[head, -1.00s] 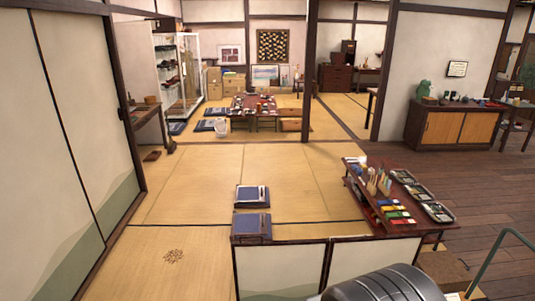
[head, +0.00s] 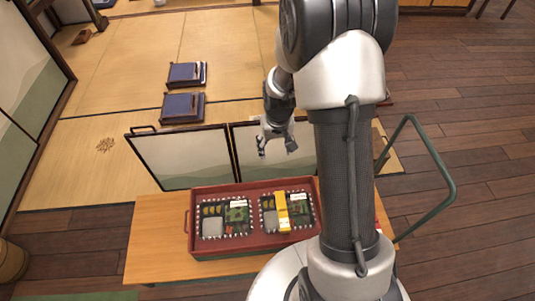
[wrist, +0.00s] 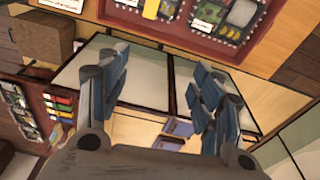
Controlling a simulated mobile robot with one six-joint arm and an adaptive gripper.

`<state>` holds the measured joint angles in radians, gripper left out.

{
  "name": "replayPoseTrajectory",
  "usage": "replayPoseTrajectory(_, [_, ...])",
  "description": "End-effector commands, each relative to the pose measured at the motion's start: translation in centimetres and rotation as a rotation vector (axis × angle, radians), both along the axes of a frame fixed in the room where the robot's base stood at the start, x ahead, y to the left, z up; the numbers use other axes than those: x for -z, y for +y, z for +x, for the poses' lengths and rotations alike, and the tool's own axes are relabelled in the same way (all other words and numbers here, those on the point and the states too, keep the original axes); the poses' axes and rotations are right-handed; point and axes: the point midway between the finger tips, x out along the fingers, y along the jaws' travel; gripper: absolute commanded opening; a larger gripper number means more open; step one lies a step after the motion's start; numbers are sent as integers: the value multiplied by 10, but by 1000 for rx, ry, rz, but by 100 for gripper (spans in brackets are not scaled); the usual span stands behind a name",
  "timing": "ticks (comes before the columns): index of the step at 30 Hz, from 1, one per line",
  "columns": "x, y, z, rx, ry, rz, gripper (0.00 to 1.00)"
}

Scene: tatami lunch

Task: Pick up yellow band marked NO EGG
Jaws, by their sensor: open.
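The yellow band (head: 282,210) lies across the right-hand of two lunch boxes (head: 300,226) in a red tray (head: 250,243). Its marking is too small to read. In the wrist view, a yellow strip at the top edge (wrist: 151,9) looks like the same band, partly cut off. My gripper (head: 277,147) is open and empty. It hangs above and beyond the tray, in front of the low screen panels, apart from the band. In the wrist view its fingers (wrist: 160,66) are spread with nothing between them.
The tray stands on a wooden bench (head: 155,235). A second lunch box (head: 212,227) is at its left. Low screen panels (head: 180,160) stand just behind. A green rail (head: 447,180) curves at the right. Blue books (head: 183,107) lie on the tatami beyond.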

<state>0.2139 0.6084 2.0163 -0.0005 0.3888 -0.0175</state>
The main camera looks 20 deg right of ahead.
Motion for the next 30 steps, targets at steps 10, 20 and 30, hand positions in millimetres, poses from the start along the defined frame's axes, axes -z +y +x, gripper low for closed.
replayPoseTrajectory(10, [188,-29,-24,71,107,27,60])
replayPoseTrajectory(20, [250,-31,-39,84,125,33,60])
replayPoseTrajectory(30, [324,-30,-39,84,125,33,60])
